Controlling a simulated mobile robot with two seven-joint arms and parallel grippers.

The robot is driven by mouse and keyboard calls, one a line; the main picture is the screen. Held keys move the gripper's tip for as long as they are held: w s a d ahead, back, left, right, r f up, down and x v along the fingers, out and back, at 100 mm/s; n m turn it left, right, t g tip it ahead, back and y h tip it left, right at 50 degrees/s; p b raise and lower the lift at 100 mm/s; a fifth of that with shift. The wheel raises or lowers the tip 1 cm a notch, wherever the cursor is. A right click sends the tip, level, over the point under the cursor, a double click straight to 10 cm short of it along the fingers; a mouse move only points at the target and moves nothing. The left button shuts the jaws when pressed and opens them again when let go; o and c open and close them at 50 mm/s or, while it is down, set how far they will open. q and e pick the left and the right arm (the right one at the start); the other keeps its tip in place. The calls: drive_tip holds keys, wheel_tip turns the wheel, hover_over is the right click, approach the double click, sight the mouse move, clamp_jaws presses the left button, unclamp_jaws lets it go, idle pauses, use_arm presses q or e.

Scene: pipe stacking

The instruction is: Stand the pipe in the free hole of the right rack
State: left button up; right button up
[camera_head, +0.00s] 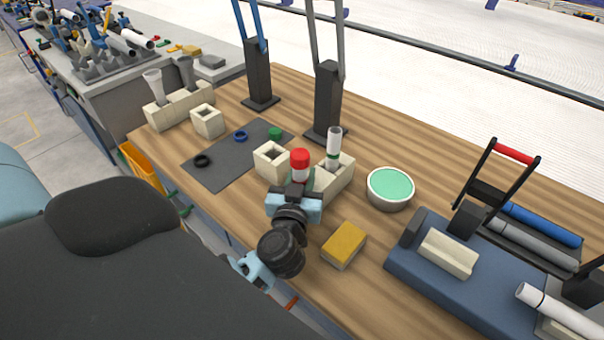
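A pipe with a red top and a green band (300,161) stands upright at the near end of the right rack (336,180).
A beige square block with a hole (271,161) sits close left of the right rack. A yellow sponge (344,244) and a green-topped bowl (390,188) are to the right. Another rack (180,106) with two pipes stands far left. Two dark posts (327,98) (258,72) rise behind.

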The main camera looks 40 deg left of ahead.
use_arm(q)
drive_tip(key=shift+f, duration=0.2)
use_arm(e)
drive_tip(key=shift+w+f, duration=0.1)
use_arm(q)
drive_tip(key=o, duration=1)
drive_tip(key=shift+o, duration=0.2)
use_arm(e)
drive_tip(key=shift+s, duration=0.3)
use_arm(q)
drive_tip(key=v, duration=0.7)
drive_tip(key=shift+s+d, duration=0.2)
drive_tip(key=shift+s, duration=0.2)
use_arm(e)
drive_tip(key=shift+w+r, duration=0.3)
drive_tip(key=shift+w, duration=0.3)
drive_tip(key=shift+s+f, duration=0.1)
drive_tip(key=shift+s, duration=0.1)
